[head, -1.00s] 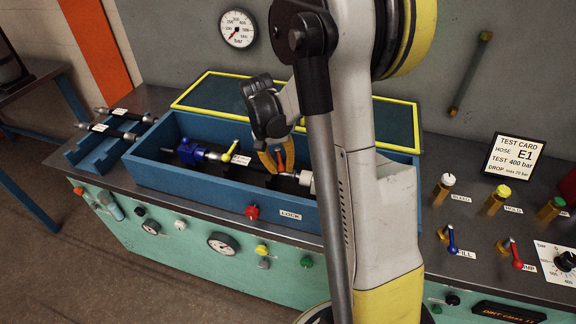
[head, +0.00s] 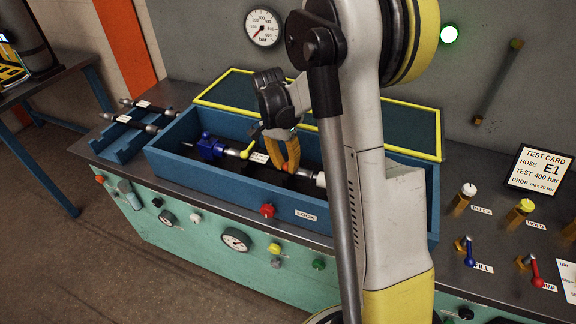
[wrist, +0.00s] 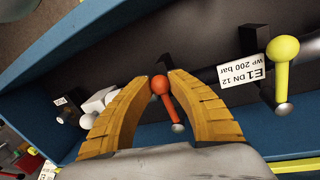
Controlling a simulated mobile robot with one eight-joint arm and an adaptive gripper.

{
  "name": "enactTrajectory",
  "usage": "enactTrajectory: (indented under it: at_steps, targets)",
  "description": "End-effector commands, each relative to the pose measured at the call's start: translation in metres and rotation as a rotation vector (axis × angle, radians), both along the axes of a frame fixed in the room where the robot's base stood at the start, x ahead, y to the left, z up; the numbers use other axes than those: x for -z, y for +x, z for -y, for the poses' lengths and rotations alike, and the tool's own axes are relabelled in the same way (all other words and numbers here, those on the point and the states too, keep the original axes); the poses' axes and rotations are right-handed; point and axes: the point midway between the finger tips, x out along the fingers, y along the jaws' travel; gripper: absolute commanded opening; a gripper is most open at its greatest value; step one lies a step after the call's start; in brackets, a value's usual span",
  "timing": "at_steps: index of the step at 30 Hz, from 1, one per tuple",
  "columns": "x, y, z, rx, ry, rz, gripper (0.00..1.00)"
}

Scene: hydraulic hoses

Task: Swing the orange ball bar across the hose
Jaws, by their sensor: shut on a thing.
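The orange ball bar (wrist: 160,85) stands between my fingertips in the wrist view, its short bar running down to a silver end. My gripper (wrist: 158,78) is shut on it with tan ridged fingers. The black hose (head: 308,165) lies along the trough, partly behind my arm. I cannot tell how far the orange bar lies over the hose.
A yellow ball bar (wrist: 283,60) stands beside the label, and a blue fitting (head: 208,147) holds the hose's left end. A white fitting (wrist: 98,107) is near my fingers. The trough walls are close around my gripper. A raised yellow-edged cover (head: 215,90) stands behind.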

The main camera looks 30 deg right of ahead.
Motion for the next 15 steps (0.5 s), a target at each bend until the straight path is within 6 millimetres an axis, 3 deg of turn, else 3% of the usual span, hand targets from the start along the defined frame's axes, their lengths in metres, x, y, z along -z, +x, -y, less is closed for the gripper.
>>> enactTrajectory:
  at_steps: [9,10,11,12,15]
  targets:
    - [0.0005,0.0,-0.0023,-0.001,0.004,-0.001,0.0]
    - [0.0005,0.0,-0.0023,-0.001,0.004,-0.001,0.31]
    - [0.0004,0.0,-0.0022,-0.001,0.004,-0.001,0.4]
    - [0.0004,0.0001,-0.002,-0.001,0.004,-0.001,0.46]
    - [0.0002,0.0001,-0.0015,-0.001,0.003,0.0,0.46]
